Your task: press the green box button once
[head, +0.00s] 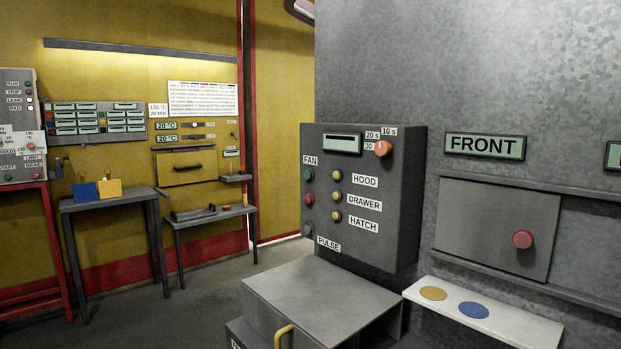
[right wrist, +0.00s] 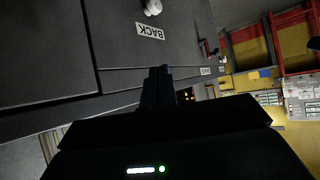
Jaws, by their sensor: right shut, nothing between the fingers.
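The grey control box (head: 371,196) stands right of centre in the head view. Its green button (head: 308,174) is at the upper left of its face, under the FAN label (head: 310,160). A red button (head: 309,199) sits just below it. My right gripper (right wrist: 158,86) shows only in the right wrist view. Its dark fingers are together with nothing between them, in front of a dark panel marked BACK (right wrist: 150,31). I cannot make out the green button in that view. My left gripper is in neither view.
Yellow buttons (head: 337,195) beside HOOD, DRAWER and HATCH labels and an orange dial (head: 383,148) share the box face. Below is a grey drawer unit (head: 320,290) with a yellow handle (head: 285,334). A white shelf (head: 520,326) juts out at right.

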